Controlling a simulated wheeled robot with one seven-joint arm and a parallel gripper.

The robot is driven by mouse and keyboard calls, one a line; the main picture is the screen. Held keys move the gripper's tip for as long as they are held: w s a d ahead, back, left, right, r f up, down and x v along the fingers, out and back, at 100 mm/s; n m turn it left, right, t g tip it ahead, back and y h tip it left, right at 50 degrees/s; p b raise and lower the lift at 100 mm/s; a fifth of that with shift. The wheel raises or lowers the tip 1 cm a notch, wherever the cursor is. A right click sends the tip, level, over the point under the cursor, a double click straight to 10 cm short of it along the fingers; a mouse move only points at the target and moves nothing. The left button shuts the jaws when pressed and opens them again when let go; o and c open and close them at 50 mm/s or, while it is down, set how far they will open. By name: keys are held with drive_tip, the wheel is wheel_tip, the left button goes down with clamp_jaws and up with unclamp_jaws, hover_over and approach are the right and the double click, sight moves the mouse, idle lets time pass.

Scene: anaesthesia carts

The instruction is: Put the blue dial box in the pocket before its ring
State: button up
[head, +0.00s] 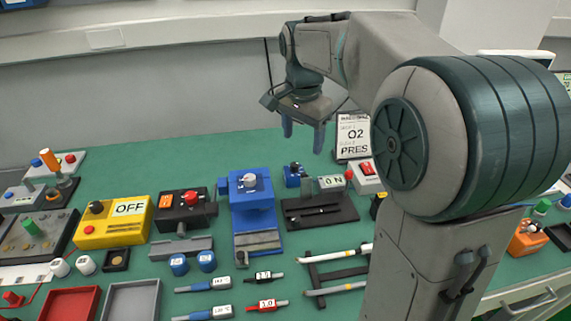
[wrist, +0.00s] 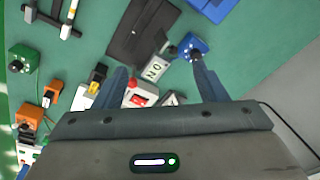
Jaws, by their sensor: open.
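A small blue box with a dark knob (head: 292,177) stands on the green bench, behind the black tray (head: 338,213) and beside the ON sign. It also shows in the wrist view (wrist: 190,44), ahead of the right-hand finger. A larger blue unit with a white dial (head: 252,203) stands left of it. My gripper (head: 303,133) is open and empty, above the back of the bench, apart from the box. In the wrist view, its fingers (wrist: 161,82) are spread wide. I cannot make out which pocket or ring belongs to the box.
An ON sign (head: 331,182), a grey box with a red switch (head: 367,182) and an O2 PRES card (head: 353,140) stand near the small blue box. A yellow OFF box (head: 112,222) is farther left. My arm hides part of the bench at right.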

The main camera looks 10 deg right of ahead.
sight(294, 164)
drive_tip(key=w+f+m+g+b, duration=0.1)
drive_tip(key=w+f+m+b, duration=0.45)
drive_tip(key=w, duration=0.75)
drive_tip(key=f, duration=0.3)
drive_tip(key=f+m, duration=0.1)
drive_tip(key=f, duration=0.2)
drive_tip(key=d+f+m+p, duration=0.1)
drive_tip(key=f, duration=0.2)
drive_tip(key=shift+w+f+y, duration=0.1)
drive_tip(key=shift+f+y, duration=0.2)
drive_tip(key=shift+f, duration=0.05)
drive_tip(key=f, duration=0.5)
drive_tip(key=shift+s+d+f, duration=0.1)
drive_tip(key=shift+s, duration=0.1)
drive_tip(key=c, duration=1.3)
